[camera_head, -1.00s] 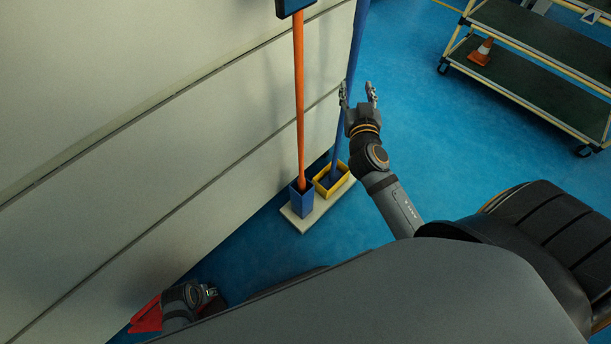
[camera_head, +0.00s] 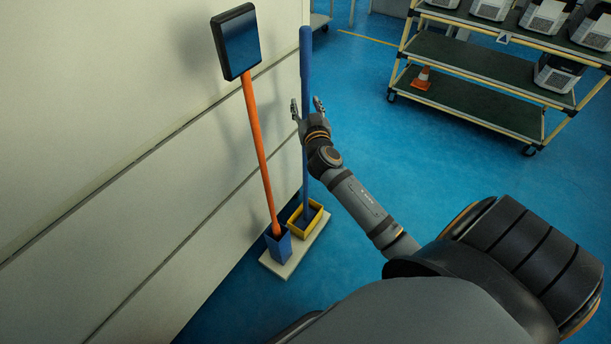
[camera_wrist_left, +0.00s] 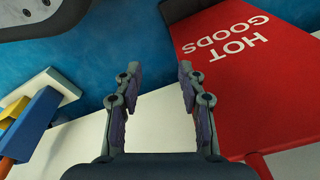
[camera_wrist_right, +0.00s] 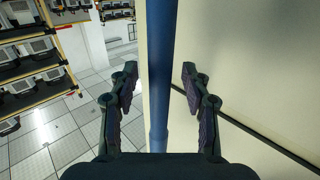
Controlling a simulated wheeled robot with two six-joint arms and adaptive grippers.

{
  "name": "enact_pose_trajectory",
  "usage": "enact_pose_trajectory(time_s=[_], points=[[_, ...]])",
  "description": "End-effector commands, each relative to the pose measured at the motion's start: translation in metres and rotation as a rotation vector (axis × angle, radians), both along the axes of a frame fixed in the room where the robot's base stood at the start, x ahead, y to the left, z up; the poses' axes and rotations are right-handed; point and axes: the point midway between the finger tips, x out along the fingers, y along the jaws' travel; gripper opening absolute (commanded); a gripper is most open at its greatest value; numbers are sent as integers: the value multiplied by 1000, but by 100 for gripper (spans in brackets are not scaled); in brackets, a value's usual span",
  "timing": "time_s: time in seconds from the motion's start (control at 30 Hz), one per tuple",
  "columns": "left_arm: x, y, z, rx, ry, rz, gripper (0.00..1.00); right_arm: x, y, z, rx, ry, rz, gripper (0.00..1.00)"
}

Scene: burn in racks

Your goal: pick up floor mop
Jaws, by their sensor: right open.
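The floor mop, with a blue pole (camera_head: 305,70), stands upright in a yellow box (camera_head: 316,216) near the wall. My right gripper (camera_head: 307,105) is open at the upper part of the pole. In the right wrist view, the pole (camera_wrist_right: 160,70) runs lengthwise between the two fingers of the gripper (camera_wrist_right: 158,80), with a gap on each side. The pictures do not show clearly how deep the pole sits between them. My left gripper (camera_wrist_left: 160,80) is open and empty in the left wrist view, out of the head view.
An orange pole (camera_head: 258,150) with a dark square head (camera_head: 236,42) leans in a blue holder (camera_head: 278,245) beside the mop, on the same pale base (camera_head: 290,262). A pale wall (camera_head: 120,110) stands close left. A red "HOT GOODS" panel (camera_wrist_left: 240,100) is near my left gripper. A shelf cart (camera_head: 470,103) stands right.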

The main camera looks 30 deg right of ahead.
Motion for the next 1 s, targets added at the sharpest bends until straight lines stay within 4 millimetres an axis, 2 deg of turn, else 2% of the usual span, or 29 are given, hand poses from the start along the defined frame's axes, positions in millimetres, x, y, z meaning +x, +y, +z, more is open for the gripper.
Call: enact_pose_trajectory(time_s=[0.1,0.27,0.63,1.0], points=[[-2,0,-2,1,4,0,40,7,-2,0,0,0,1,48],[-1,1,-2,1,3,0,40,6,-2,0,-1,0,1,48],[2,0,0,1,-4,0,40,6,-2,0,-1,0,1,0],[3,1,1,1,-6,0,40,6,-2,4,-2,-3,2,0]])
